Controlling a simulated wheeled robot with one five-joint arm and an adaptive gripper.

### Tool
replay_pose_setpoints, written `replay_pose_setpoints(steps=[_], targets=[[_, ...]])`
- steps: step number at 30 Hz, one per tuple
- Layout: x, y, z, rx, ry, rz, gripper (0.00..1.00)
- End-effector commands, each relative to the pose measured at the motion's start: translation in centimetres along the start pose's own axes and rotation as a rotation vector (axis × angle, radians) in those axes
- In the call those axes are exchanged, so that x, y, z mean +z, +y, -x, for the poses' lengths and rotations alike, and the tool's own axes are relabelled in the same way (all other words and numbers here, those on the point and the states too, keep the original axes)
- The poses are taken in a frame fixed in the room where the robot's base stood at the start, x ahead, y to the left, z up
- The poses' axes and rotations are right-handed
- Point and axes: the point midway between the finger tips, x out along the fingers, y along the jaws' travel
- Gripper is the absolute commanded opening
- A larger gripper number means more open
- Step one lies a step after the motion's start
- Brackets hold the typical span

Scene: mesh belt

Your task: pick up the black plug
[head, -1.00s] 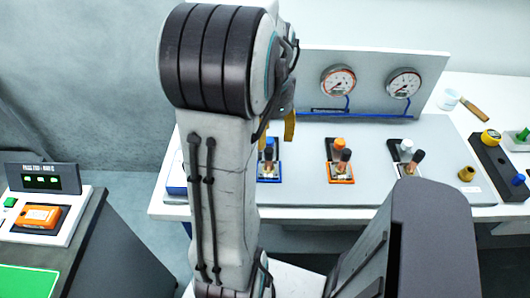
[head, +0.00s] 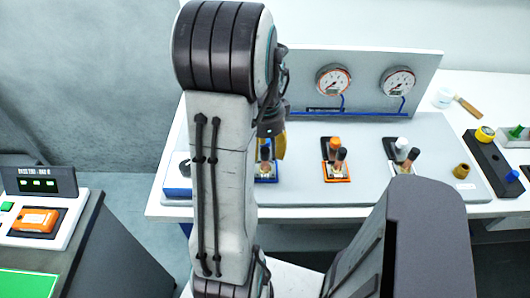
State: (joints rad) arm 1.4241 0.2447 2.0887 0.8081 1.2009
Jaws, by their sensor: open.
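I cannot tell for sure which thing is the black plug. Dark-topped fittings stand upright on the orange-framed station (head: 341,156) and on the white-capped station (head: 411,156) of the grey panel. The blue-framed station (head: 266,179) to their left is partly hidden by my arm and gripper. My gripper (head: 272,150), with yellow fingers, points down over that blue station. It is open, and I see nothing held in it. Its far finger and whatever is between the fingers are mostly hidden.
Two gauges (head: 333,80) (head: 397,81) are on an upright board behind the stations. A brass fitting (head: 461,171) stands at the panel's right. A black rack (head: 487,162) lies beyond it. A grey console (head: 38,200) with an orange device is at the far left.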

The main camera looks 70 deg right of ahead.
Motion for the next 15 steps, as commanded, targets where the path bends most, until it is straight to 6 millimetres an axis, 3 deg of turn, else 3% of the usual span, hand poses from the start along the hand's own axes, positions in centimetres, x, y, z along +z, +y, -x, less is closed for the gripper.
replay_pose_setpoints(steps=[6, 14, 15], targets=[[0.0, 0.05, -1.27, 0.001, 0.0, 0.0, 0.53], [-0.01, 0.03, -1.32, 0.0, 0.0, 0.001, 0.55], [-0.01, 0.03, -1.32, 0.0, 0.0, 0.001, 0.51]])
